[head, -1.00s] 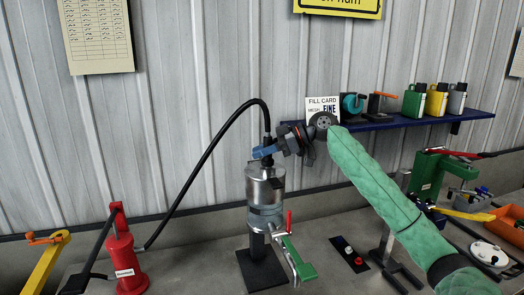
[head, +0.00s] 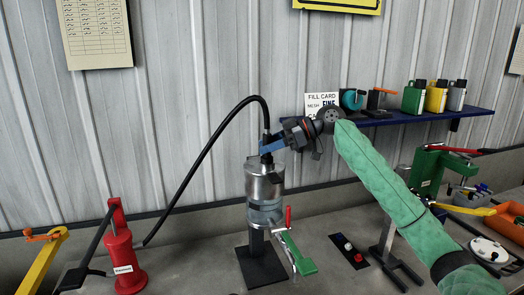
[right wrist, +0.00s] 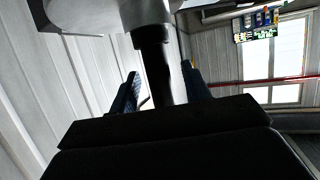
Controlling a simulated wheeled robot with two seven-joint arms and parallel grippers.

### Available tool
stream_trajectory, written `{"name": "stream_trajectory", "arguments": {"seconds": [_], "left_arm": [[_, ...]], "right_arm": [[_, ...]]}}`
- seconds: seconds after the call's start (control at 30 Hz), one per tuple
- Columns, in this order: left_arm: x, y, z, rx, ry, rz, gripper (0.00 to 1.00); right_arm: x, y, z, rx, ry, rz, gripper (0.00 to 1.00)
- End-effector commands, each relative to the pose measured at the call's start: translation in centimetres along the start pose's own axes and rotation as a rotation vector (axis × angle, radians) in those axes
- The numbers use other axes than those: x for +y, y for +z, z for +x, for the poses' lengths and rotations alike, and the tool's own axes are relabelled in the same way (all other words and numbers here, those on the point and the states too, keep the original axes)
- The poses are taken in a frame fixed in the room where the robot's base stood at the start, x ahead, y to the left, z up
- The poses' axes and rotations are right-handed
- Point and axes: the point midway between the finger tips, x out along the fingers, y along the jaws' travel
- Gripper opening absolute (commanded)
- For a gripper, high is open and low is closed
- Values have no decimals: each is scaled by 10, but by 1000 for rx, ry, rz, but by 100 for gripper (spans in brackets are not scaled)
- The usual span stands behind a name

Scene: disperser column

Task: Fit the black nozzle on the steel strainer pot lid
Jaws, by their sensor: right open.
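The steel strainer pot (head: 262,188) stands upright on a black-based stand. The black nozzle (head: 266,157), at the end of the black hose, stands upright at the top of its lid (head: 258,170). It appears to meet the lid, but whether it is fully seated I cannot tell. My right gripper (head: 266,149) comes in from the right with its blue fingers at the nozzle. In the right wrist view the black nozzle (right wrist: 153,60) shows between the open fingers (right wrist: 165,88), with gaps beside it. My left gripper is out of view.
The black hose (head: 203,160) arches to a red pump (head: 124,262) at left. A blue shelf (head: 400,119) with small canisters is behind my right arm. A black plate (head: 349,251) lies right of the stand.

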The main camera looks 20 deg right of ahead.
Motion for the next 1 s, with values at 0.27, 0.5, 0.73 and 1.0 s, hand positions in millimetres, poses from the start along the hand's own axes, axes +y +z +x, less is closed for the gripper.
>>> {"name": "stream_trajectory", "arguments": {"seconds": [0.27,0.5,0.73,1.0], "left_arm": [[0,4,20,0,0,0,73],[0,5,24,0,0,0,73],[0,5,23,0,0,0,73],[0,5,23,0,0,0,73]], "right_arm": [[0,2,-40,0,3,-1,48],[0,0,-54,0,0,-1,48],[0,0,-54,0,0,-1,48],[0,0,-54,0,0,-1,48]]}}
